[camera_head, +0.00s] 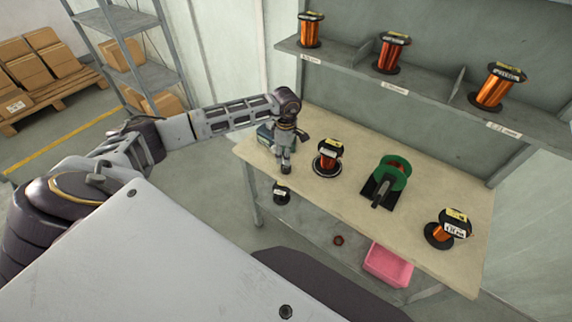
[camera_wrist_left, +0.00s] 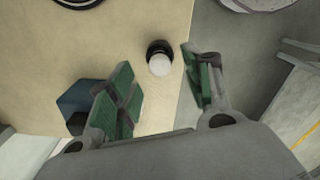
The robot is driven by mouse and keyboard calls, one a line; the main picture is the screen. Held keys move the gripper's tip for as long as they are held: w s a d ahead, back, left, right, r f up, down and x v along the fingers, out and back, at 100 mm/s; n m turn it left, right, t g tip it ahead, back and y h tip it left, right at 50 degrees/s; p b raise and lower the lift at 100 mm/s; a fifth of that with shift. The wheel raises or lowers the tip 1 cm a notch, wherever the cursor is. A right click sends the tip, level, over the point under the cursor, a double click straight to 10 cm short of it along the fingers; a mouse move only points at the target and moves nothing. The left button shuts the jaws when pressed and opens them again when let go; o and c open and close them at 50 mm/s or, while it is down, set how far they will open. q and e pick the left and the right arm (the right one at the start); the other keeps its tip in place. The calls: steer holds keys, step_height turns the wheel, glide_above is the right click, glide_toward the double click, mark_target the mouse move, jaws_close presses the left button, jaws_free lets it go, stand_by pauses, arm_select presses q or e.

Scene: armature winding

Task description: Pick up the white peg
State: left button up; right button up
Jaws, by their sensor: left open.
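In the left wrist view, the white peg (camera_wrist_left: 160,65) shows as a round white end with a dark band behind it, over the beige tabletop near its edge. My left gripper (camera_wrist_left: 158,82) is open, its green-padded fingers on either side of the peg in the picture, with no visible contact. In the head view my left gripper (camera_head: 283,164) points down over the table's near left edge. I cannot make out the peg there; the gripper may hide it. My right gripper is not in view.
A blue box (camera_wrist_left: 76,106) lies close to the left finger. On the table (camera_head: 335,205) stand a copper spool (camera_head: 329,152), a green winding device (camera_head: 393,172) and another spool (camera_head: 447,228). A shelf (camera_head: 425,83) with spools is behind. A pink bin (camera_head: 388,266) sits below.

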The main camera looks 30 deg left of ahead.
arm_select(q)
steer(key=shift+f+p, duration=0.4)
steer(key=shift+f, duration=1.45)
steer(key=c, duration=1)
